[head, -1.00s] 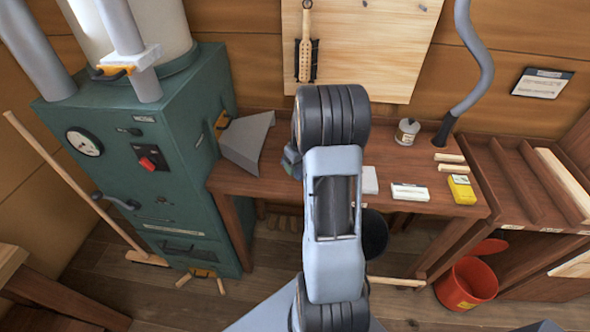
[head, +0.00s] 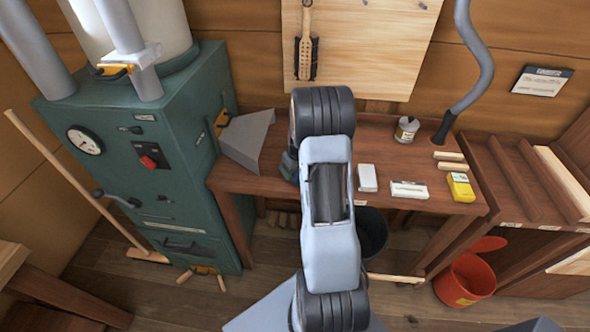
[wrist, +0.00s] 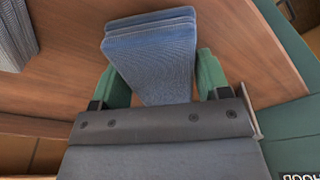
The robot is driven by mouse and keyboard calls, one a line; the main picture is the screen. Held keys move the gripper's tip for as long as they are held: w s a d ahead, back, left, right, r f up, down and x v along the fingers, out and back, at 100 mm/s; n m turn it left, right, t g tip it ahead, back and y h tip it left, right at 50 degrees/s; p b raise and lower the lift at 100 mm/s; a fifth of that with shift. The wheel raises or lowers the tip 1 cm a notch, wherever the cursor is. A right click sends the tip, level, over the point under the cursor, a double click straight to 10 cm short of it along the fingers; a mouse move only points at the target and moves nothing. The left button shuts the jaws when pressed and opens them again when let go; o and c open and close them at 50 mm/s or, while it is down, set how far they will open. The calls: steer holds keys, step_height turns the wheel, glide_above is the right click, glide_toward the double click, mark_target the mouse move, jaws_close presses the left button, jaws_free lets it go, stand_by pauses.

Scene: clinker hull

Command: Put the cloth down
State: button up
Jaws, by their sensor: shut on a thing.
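In the wrist view a folded blue cloth (wrist: 155,50) is held between the two green fingers of my gripper (wrist: 170,80). The gripper is shut on it. The cloth reaches out past the fingertips, over the brown wooden bench top (wrist: 245,55). I cannot tell whether it touches the wood. In the head view the bench (head: 385,213) stands against the wall. My own arm covers the cloth and most of the gripper there.
A green machine (head: 160,190) with a grey hood (head: 247,140) stands left of the bench. On the bench's right are a white block (head: 367,178), a white box (head: 409,190), a yellow box (head: 460,187) and a small can (head: 407,129). A red bucket (head: 466,282) stands on the floor.

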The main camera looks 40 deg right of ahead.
steer(key=o, duration=0.9)
steer(key=shift+f, duration=0.1)
steer(key=shift+r+p, duration=0.3)
step_height(320, 180, up, 11)
steer(key=s+b, duration=0.2)
steer(key=s+a+r, duration=0.4)
steer(key=a+r, duration=0.4)
steer(key=a, duration=0.4)
steer(key=s+a+r+t, duration=0.1)
steer(key=s+a+t, duration=0.1)
steer(key=s+a, duration=0.9)
steer(key=shift+a+r, duration=0.2)
steer(key=shift+r, duration=0.1)
steer(key=shift+s, duration=0.1)
